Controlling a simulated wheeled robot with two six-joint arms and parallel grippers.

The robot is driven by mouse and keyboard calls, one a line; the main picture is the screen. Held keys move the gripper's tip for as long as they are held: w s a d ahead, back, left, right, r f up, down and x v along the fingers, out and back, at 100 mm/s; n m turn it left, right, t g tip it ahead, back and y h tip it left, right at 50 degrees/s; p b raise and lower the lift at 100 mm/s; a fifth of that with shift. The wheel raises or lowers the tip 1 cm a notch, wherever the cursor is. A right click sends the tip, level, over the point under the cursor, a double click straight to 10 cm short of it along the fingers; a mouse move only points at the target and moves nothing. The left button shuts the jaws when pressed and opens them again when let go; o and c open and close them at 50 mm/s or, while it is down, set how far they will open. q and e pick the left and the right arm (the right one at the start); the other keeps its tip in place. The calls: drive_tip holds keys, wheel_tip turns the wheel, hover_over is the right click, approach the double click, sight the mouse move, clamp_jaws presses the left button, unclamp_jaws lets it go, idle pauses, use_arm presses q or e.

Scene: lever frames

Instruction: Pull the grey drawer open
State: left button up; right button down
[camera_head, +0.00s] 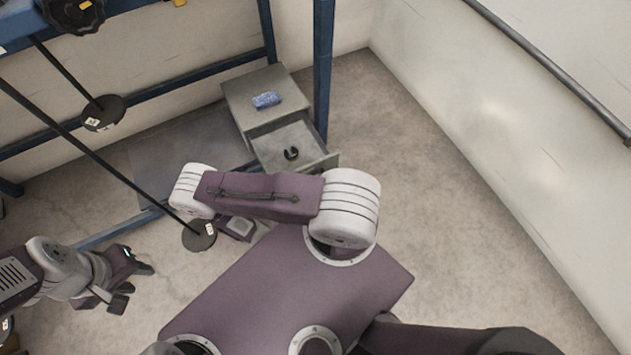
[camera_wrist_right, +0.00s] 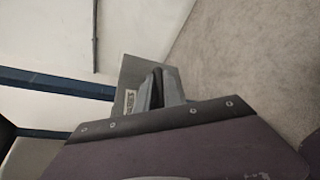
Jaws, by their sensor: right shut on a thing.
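The grey drawer (camera_head: 318,165) is pulled out of a low grey cabinet (camera_head: 242,95); its inside shows, with a small black ring-like object (camera_head: 291,153) in it. My right arm covers part of the drawer front in the head view, and the right fingertips are hidden there. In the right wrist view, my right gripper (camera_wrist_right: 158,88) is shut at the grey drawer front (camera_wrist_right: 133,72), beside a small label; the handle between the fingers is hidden. My left gripper (camera_head: 136,283) is open and empty, over the floor at the lower left, away from the drawer.
A blue object (camera_head: 266,100) lies on the cabinet top. Dark rods with round weights (camera_head: 103,112) hang at the left. The concrete floor (camera_head: 440,190) to the right is free up to the white wall.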

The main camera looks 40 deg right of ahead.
drive_tip(key=c, duration=1.8)
unclamp_jaws()
drive_tip(key=shift+o, duration=0.2)
drive_tip(key=shift+a+r, duration=0.15)
drive_tip(key=shift+a, duration=0.2)
drive_tip(key=p+v, duration=0.2)
drive_tip(key=v, duration=0.6)
drive_tip(key=shift+a+p, duration=0.2)
drive_tip(key=shift+p, duration=0.2)
